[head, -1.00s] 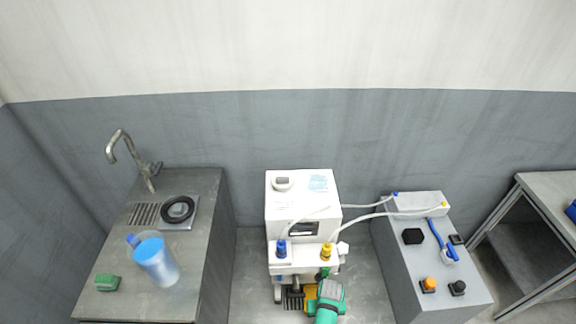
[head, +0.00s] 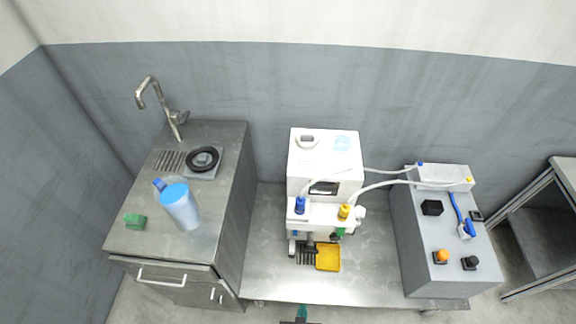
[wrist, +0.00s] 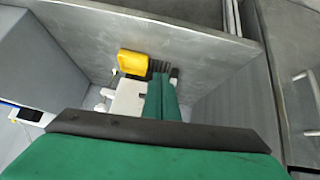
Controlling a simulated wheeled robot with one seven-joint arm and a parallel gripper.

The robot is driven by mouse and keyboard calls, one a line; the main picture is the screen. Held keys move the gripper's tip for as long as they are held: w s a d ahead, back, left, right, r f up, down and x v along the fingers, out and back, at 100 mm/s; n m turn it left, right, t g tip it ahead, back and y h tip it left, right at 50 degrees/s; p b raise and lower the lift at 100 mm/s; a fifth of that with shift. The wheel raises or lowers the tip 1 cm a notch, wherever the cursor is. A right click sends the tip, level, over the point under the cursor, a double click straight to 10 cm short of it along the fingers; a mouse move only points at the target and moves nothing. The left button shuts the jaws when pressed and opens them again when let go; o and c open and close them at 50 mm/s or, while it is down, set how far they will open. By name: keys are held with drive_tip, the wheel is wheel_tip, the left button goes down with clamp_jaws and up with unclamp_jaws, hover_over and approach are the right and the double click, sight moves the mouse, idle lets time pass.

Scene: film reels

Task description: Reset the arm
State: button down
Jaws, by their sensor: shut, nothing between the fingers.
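My gripper (wrist: 162,80) shows in the wrist view as two green fingers lying together, shut and with nothing between them. In the head view only a small green and dark part of my arm's end (head: 301,313) shows at the bottom edge, in front of the metal table. The white machine (head: 325,165) stands on that table, with a blue knob (head: 300,205), a yellow knob (head: 344,211) and a yellow tray (head: 327,257) at its foot. The yellow tray also shows in the wrist view (wrist: 132,62), beyond the fingers. My gripper is apart from the machine in the head view.
A sink cabinet (head: 228,205) stands on the left with a faucet (head: 160,100), black ring (head: 203,158), blue pitcher (head: 181,208) and green sponge (head: 135,221). A grey control box (head: 415,250) with buttons stands on the right. The table front (head: 270,275) is bare.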

drive_tip(key=s+a+r+t, duration=0.1)
drive_tip(key=s+r+t, duration=0.1)
drive_tip(key=r, duration=0.8)
drive_tip(key=s+a+r+t+y, duration=0.1)
drive_tip(key=s+r, duration=0.4)
drive_tip(key=r, duration=0.5)
drive_tip(key=s+a+r+t, duration=0.3)
drive_tip(key=s+r+t, duration=0.1)
drive_tip(key=r, duration=0.7)
